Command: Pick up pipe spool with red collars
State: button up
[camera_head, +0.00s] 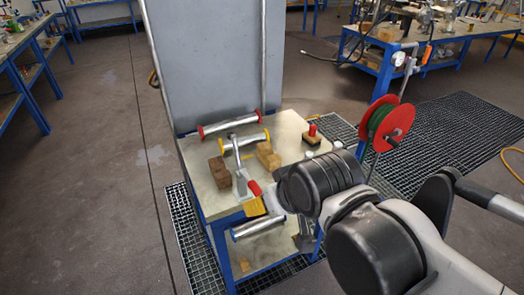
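The pipe spool with red collars (230,123) lies across the back of the small bench, a silver tube with a red ring at each end. Just in front of it is a similar silver spool with yellow collars (246,140). My arm reaches in from the right, and its wrist end is over the bench's front right part. My gripper (271,199) is mostly hidden by the wrist, so its fingers cannot be made out. It is in front of the red-collared spool and apart from it.
The bench top (197,155) also bears brown blocks (219,172), tan blocks (267,155) and a red-topped piece (312,133). Another silver spool (258,228) lies lower down. A grey panel (210,60) stands behind the bench. A red hose reel (387,123) stands to the right.

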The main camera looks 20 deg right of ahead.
aim_at(257, 116)
jog(key=i+l+u, duration=0.15)
jog(key=l, duration=0.25)
jog(key=i+l+u, duration=0.15)
jog(key=l, duration=0.25)
jog(key=i+l+u, duration=0.2)
jog(key=l, duration=0.2)
jog(key=i+l+u, duration=0.15)
jog(key=l, duration=0.3)
jog(key=i+l+u, duration=0.15)
jog(key=l, duration=0.3)
jog(key=k, duration=0.05)
